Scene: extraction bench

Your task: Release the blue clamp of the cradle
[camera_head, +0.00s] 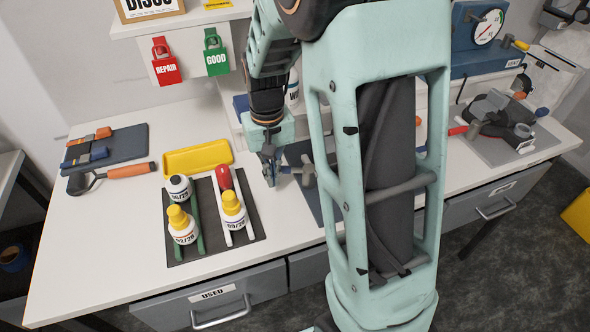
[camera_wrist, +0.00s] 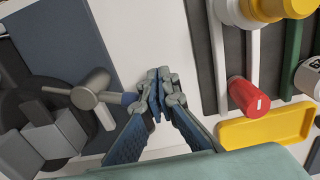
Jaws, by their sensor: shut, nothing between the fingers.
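My gripper (camera_head: 270,172) is shut and empty above the bench; its closed fingers (camera_wrist: 158,92) also show in the wrist view.
A dark mat (camera_head: 178,248) with several bottles and a red-capped item (camera_head: 224,177) lies left of my gripper, by a yellow tray (camera_head: 197,158). At the right, another grey device (camera_head: 497,115) has a red handle (camera_head: 457,130) and a blue handle (camera_head: 542,112). The bench's front left is clear.

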